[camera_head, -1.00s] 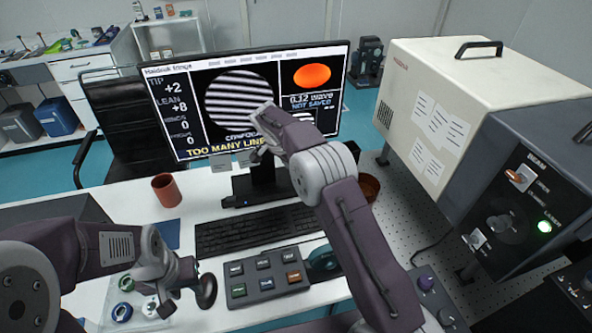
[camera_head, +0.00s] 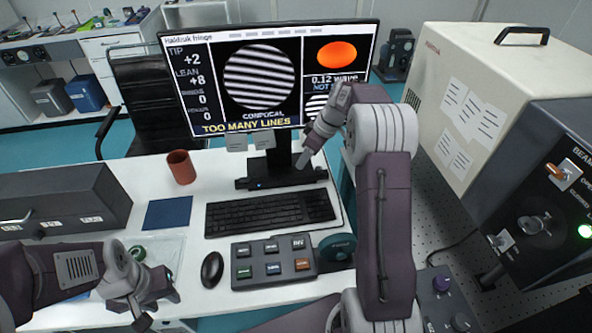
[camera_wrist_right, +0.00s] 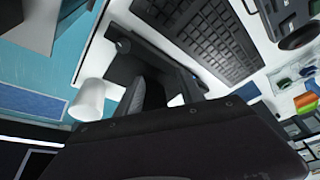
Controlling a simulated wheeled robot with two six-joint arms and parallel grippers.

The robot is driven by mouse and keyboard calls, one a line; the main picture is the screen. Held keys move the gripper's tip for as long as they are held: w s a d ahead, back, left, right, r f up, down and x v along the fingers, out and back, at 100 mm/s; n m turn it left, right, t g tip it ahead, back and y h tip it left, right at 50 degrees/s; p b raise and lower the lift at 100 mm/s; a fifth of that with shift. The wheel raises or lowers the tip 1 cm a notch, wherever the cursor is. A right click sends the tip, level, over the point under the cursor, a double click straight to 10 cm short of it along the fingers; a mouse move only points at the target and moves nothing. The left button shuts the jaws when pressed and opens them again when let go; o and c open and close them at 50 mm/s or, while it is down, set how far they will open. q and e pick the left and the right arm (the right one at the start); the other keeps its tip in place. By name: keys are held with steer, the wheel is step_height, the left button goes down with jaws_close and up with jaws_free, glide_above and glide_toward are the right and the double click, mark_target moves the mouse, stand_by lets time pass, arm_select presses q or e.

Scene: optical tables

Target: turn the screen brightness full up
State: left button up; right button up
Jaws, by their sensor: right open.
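The screen (camera_head: 262,85) stands on the desk, lit, with stripes, an orange oval and the words "TOO MANY LINES". Its dark base (camera_head: 280,177) has a small blue light. I cannot make out a marked brightness control. A dark teal round knob (camera_head: 338,246) sits beside the button pad; its label is unreadable. My right gripper (camera_head: 305,160) is open, pointing down in front of the screen's lower right corner; no object shows in it. The right wrist view shows a large dark panel close by (camera_wrist_right: 190,145). My left gripper (camera_head: 145,318) is low at the left; its jaws are unclear.
The keyboard (camera_head: 270,213), mouse (camera_head: 212,269) and button pad (camera_head: 272,262) lie on the desk. A brown cup (camera_head: 181,167) and blue pad (camera_head: 167,213) are to the left. A large beige box (camera_head: 470,100) and control panel (camera_head: 540,190) stand to the right.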

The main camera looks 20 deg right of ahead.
steer(key=m, duration=0.2)
glide_toward(319, 168)
steer(key=shift+t+h, duration=0.4)
steer(key=x, duration=0.5)
steer(key=b+x, duration=0.1)
steer(key=x, duration=0.2)
steer(key=shift+s+a+f, duration=0.25)
steer(key=shift+a, duration=0.2)
steer(key=shift+c, duration=0.4)
jaws_close()
